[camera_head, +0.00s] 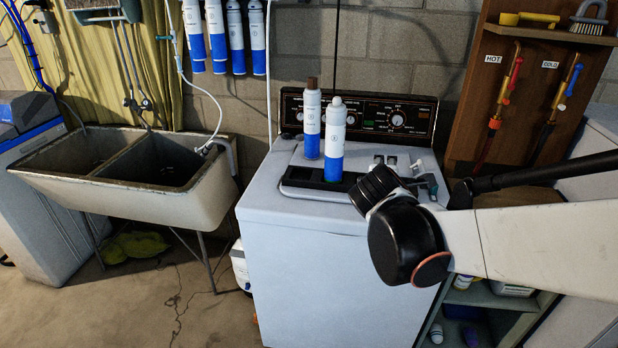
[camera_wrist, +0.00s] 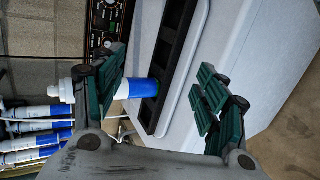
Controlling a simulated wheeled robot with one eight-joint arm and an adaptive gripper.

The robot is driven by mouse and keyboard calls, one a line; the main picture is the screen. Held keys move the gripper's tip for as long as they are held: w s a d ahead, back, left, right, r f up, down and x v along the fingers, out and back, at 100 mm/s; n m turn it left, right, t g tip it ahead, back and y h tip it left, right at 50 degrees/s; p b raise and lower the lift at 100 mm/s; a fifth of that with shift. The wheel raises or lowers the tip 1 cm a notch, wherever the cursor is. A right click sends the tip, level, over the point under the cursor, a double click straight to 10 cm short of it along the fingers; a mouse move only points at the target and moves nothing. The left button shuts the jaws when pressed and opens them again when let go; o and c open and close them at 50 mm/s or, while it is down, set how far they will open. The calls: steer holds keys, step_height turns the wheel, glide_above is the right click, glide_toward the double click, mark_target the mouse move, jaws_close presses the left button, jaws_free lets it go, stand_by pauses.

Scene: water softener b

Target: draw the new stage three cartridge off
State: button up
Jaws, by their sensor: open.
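One cartridge (camera_head: 312,125) has a brown top. The other cartridge (camera_head: 335,140) has a white top and stands just right of it. I cannot read their stage labels. My gripper (camera_wrist: 160,88) is open and empty, to the right of these cartridges in the head view, where my arm hides part of it. In the wrist view, a white-topped cartridge (camera_wrist: 142,87) is partly hidden behind the left finger. The dark tray (camera_wrist: 176,50) also shows there, between the fingers.
Several similar cartridges (camera_head: 219,38) hang on the wall at upper left. The washer (camera_head: 310,270) has a raised control panel (camera_head: 400,118) behind the tray. A double sink (camera_head: 140,185) stands left. A wooden board (camera_head: 540,100) with hot and cold hoses is right.

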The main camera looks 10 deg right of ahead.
steer(key=w+a+f+n+t+h+b, duration=0.1)
steer(key=w+a+f+n+t, duration=0.15)
steer(key=w+n, duration=0.25)
steer(key=w+a+f+n+t+b, duration=0.1)
steer(key=w+f+n+b, duration=0.1)
steer(key=w+f+n, duration=0.3)
steer(key=n+t+y+b, duration=0.1)
steer(key=n+t+b, duration=0.15)
steer(key=n, duration=0.65)
glide_toward(333, 176)
steer(key=x, duration=0.2)
steer(key=shift+w+f+p, duration=0.2)
steer(key=shift+w+p, duration=0.15)
steer(key=shift+p, duration=0.05)
steer(key=p+x, duration=0.2)
steer(key=x, duration=0.5)
steer(key=shift+w+d+r, duration=0.15)
steer(key=shift+w+r, duration=0.05)
steer(key=shift+w, duration=0.15)
steer(key=shift+w+d, duration=0.1)
steer(key=shift+w, duration=0.25)
steer(key=shift+c, duration=0.4)
steer(key=shift+f, duration=0.15)
jaws_close()
steer(key=c, duration=1)
jaws_free()
